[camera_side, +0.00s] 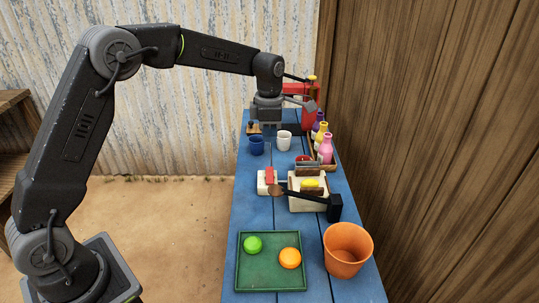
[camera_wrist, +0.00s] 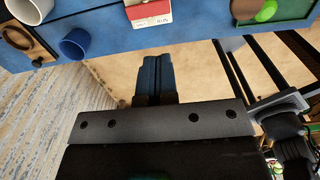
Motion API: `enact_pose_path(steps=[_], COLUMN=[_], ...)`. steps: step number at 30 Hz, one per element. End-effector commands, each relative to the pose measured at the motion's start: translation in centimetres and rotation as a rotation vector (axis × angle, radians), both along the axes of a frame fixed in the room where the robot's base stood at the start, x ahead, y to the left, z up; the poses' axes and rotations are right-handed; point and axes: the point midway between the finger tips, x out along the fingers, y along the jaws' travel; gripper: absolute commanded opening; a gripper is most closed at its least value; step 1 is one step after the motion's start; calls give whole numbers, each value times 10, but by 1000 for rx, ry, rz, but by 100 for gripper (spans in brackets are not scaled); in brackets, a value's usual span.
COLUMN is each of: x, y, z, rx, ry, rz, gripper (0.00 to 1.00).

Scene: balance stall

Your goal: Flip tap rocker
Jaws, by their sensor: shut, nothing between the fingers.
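A white block with a red piece on top (camera_side: 268,178) sits mid-table at the left edge in the side view; a red and white block also shows at the top of the wrist view (camera_wrist: 148,14). A red fixture with a yellow top (camera_side: 309,100) stands at the far end of the table. I cannot tell for sure which of these carries the tap rocker. My gripper (camera_side: 270,130) points down near the table's left edge, beyond the blue cup in the picture. Its dark blue fingers are together and empty in the wrist view (camera_wrist: 152,76).
A blue cup (camera_side: 257,145) and white cup (camera_side: 284,140) stand near my gripper. Bottles (camera_side: 325,148) line the right side.

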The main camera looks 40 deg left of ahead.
Motion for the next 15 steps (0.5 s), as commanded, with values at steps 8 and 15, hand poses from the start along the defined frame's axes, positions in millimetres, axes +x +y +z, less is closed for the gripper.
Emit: enact_pose_path(steps=[8,15], x=[-1,-1], y=[0,0], z=[-51,-99], rx=[0,-1], ry=[7,5], rz=[-1,-1], gripper=[0,0])
